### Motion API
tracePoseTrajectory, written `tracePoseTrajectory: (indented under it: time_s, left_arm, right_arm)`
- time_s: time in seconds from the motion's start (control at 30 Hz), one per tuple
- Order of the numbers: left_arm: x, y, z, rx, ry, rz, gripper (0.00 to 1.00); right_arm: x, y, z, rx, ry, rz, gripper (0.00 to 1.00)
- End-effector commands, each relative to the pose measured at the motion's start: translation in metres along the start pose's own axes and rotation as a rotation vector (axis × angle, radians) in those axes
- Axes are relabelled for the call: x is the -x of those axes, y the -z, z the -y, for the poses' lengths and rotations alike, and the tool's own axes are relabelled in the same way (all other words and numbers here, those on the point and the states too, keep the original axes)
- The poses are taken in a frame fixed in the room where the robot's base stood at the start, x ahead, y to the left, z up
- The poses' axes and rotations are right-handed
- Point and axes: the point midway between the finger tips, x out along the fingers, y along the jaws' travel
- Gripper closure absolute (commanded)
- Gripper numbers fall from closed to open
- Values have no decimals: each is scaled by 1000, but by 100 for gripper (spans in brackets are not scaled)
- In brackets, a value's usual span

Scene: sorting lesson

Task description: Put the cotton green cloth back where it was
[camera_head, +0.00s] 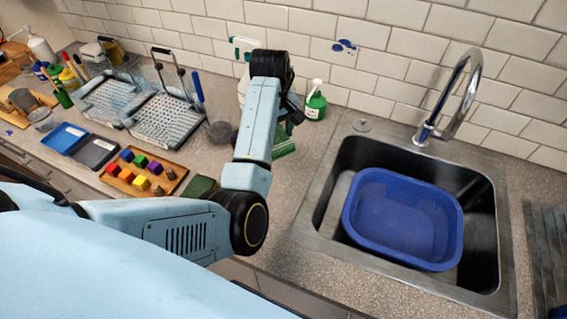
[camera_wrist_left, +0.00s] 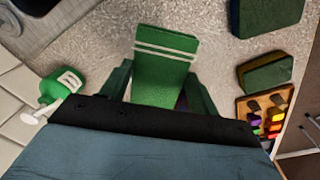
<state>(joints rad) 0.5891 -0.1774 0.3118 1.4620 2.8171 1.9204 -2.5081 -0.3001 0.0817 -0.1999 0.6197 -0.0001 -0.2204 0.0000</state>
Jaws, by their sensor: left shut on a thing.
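The green cloth with two white stripes near one end (camera_wrist_left: 165,65) is between the fingers of my left gripper (camera_wrist_left: 160,88) in the wrist view. My left gripper is shut on it. In the head view my left gripper (camera_head: 292,112) is above the counter left of the sink, and part of the cloth (camera_head: 284,145) shows below it, partly hidden by my arm. I cannot tell whether the cloth touches the counter. My right gripper is not in view.
A dark green block-like item (camera_head: 203,186) lies beside the wooden tray (camera_head: 133,187) of coloured blocks. The sink (camera_head: 487,240) holds a blue basin (camera_head: 400,255).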

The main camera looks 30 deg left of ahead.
Motion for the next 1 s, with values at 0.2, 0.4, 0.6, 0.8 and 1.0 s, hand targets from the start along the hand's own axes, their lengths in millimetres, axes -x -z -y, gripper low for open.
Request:
tracePoseTrajectory:
  time_s: [0.2,0.4,0.6,0.8,1.0]
  left_arm:
    - [-6,-25,-13,-98,49,44,57]
    - [-43,-26,-11,-99,50,43,57]
    - [-63,-26,-10,-97,49,40,57]
    - [-90,-27,-9,-97,47,39,57]
    - [-94,-27,-9,-96,45,38,57]
  right_arm:
    - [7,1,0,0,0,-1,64]
    - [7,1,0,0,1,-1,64]
    - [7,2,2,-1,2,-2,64]
    - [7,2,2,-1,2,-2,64]
    - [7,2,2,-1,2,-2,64]
